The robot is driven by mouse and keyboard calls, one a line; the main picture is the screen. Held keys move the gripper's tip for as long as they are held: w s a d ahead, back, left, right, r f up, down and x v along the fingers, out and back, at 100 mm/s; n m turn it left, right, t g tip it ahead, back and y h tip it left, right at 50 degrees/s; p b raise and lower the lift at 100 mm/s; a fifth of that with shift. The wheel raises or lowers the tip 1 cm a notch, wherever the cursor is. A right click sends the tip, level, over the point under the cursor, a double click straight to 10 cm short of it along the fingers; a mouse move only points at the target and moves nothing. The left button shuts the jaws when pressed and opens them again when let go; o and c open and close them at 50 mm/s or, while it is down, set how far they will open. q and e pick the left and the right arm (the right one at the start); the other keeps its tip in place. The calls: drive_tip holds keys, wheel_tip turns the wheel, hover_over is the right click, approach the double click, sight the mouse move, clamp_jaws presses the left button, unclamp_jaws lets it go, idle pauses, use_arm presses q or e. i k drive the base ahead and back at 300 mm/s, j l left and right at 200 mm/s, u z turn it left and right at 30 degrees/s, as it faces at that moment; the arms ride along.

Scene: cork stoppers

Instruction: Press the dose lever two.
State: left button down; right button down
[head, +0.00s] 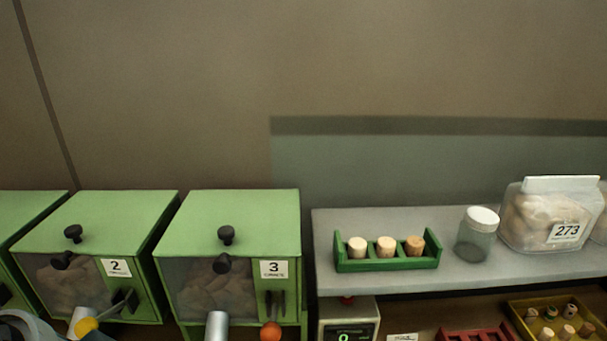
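The dispenser marked 2 (137,203) is a green box with a clear front and pale stoppers inside. Its dose lever has a dark arm running from the bracket on the right of its front down to a yellow ball knob (86,326) at the bottom of the view. The knob is beside the metal spout (75,317). Whether the lever is up or pressed I cannot tell. Neither gripper's fingers show. A grey rounded part cut off at the lower left corner may be mine, but I cannot tell.
The dispenser marked 3 (240,205), with an orange knob (270,334), stands right of dispenser 2. A grey shelf (345,222) holds a green rack (388,265) of three corks, a lidded jar (477,240) and a bag marked 273 (550,215). A yellow tray (521,327) of corks is below.

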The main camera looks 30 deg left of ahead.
sight(85, 325)
drive_tip(key=j+u, duration=0.15)
drive_tip(key=u, duration=1.95)
drive_tip(key=j, duration=0.1)
